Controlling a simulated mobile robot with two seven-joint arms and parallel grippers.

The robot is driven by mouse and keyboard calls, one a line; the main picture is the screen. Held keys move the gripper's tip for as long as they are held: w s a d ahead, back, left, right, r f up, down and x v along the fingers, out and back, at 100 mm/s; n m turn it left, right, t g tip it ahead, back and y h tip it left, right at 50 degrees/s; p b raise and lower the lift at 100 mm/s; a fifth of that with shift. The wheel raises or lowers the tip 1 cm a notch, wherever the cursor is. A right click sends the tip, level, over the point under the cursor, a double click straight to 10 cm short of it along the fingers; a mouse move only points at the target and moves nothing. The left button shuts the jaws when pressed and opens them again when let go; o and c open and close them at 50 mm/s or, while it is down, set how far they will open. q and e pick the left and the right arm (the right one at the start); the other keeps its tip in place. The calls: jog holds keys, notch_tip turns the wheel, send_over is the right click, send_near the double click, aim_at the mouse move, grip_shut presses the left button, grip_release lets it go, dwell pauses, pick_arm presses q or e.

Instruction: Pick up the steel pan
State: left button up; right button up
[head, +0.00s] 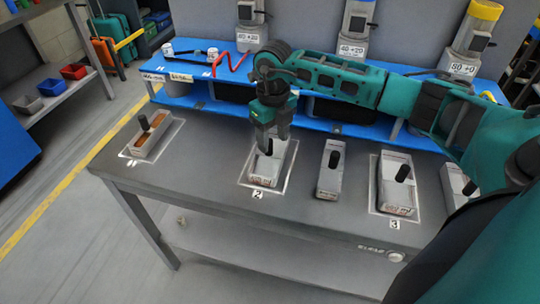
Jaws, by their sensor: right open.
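Several grey steel pans with upright black handles stand in a row on the dark table. One steel pan (266,178) is on the pad marked 2, with my right gripper (268,148) pointing down over it. The right gripper is open, its fingers at the handle of this pan and partly hiding it. I cannot tell whether they touch the handle. Another pan (328,184) stands between pads 2 and 3, one (396,192) is on pad 3, and one (461,185) is at the far right, partly cut off by my arm. My left gripper is not in view.
A pan with brown contents (150,140) is on the pad at the left. A blue shelf (220,105) with labels and dark openings runs along the back, below several grey dispensers (355,28). The front strip of the table (230,210) is clear.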

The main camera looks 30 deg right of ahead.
aim_at(269, 154)
jog(key=f, duration=0.4)
jog(key=w+f, duration=0.1)
jog(key=f, duration=0.1)
jog(key=shift+a+f, duration=0.25)
jog(key=shift+a, duration=0.1)
jog(key=shift+c, duration=0.2)
grip_shut()
jog(key=shift+r, duration=0.1)
